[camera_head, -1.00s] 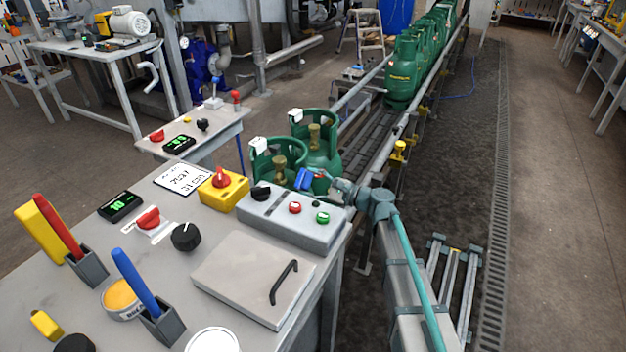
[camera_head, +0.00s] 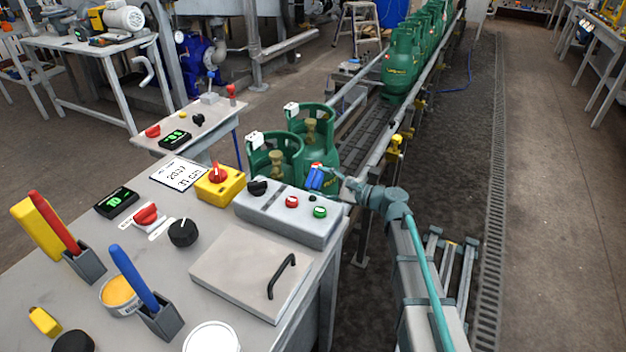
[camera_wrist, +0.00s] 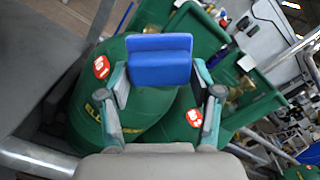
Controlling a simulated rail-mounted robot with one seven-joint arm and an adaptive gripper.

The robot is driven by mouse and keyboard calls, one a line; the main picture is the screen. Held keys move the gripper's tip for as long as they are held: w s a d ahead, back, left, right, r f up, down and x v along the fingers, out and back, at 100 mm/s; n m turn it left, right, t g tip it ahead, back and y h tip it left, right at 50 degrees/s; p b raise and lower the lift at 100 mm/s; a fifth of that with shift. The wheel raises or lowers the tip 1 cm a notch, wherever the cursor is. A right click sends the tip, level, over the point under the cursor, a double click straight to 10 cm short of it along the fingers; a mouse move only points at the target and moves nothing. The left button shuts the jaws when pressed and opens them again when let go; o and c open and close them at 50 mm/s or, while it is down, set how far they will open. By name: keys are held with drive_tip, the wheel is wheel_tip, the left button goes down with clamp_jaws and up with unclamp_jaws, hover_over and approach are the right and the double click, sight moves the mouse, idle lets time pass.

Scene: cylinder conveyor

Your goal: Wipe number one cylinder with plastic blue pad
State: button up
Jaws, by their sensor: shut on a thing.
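The blue plastic pad (camera_head: 314,179) is gripped between the fingertips of my gripper (camera_head: 333,181), and it also shows in the wrist view (camera_wrist: 160,61). It is right in front of two green gas cylinders; whether it touches one I cannot tell. The nearer green cylinder (camera_head: 291,172) is partly behind the grey control box. The other green cylinder (camera_head: 323,152) stands just behind it. In the wrist view, round red labels show on the left green body (camera_wrist: 140,122) and on the right one (camera_wrist: 185,107).
A grey bench (camera_head: 130,250) with a control box (camera_head: 290,212), knobs, a hinged lid and pen holders is at the left. The conveyor (camera_head: 365,130) runs to the back, with more green cylinders (camera_head: 402,65) on it. The floor to the right is clear.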

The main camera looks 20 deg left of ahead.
drive_tip(key=shift+s+d, duration=0.1)
drive_tip(key=shift+d, duration=0.5)
drive_tip(key=d, duration=0.3)
drive_tip(key=shift+s, duration=0.15)
idle(0.6)
